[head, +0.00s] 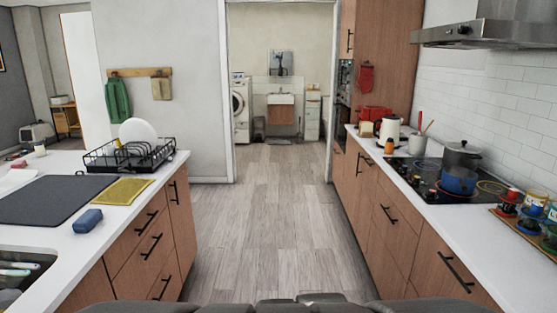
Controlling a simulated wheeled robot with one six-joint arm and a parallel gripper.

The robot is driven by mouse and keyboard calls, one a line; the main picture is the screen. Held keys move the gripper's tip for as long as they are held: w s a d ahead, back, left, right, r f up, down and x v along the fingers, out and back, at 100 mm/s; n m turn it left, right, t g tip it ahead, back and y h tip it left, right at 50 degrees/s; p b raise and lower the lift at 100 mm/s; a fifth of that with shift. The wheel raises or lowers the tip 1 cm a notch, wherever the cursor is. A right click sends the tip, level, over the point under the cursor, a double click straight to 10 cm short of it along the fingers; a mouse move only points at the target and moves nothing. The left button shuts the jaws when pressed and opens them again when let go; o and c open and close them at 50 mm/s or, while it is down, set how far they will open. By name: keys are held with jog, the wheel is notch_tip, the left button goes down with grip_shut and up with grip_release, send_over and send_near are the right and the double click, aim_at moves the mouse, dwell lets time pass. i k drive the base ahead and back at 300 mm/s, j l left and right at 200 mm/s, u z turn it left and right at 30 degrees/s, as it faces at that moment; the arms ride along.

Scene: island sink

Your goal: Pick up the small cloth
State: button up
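Several cloth-like things show in the head view, and I cannot tell for sure which one is the small cloth. A small beige cloth (161,89) hangs from a wooden hook rail (140,72) on the wall at the left. A larger green cloth (116,101) hangs beside it, to its left. A flat yellow cloth or mat (122,191) lies on the left island counter, in front of the black dish rack. My gripper is not in view; only dark grey parts of my body show along the bottom edge.
The island counter (40,243) on the left holds the dish rack (128,156), a dark mat (42,199), a blue sponge-like block (88,221) and a sink (22,266). The stove counter (480,232) runs along the right. The wooden floor (262,220) between them is clear.

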aim_at(91, 218)
jog(key=k, duration=0.15)
jog(key=i+j, duration=0.4)
jog(key=i+j+u, duration=0.1)
jog(key=i, duration=0.3)
jog(key=j, duration=0.25)
jog(key=i+u, duration=0.05)
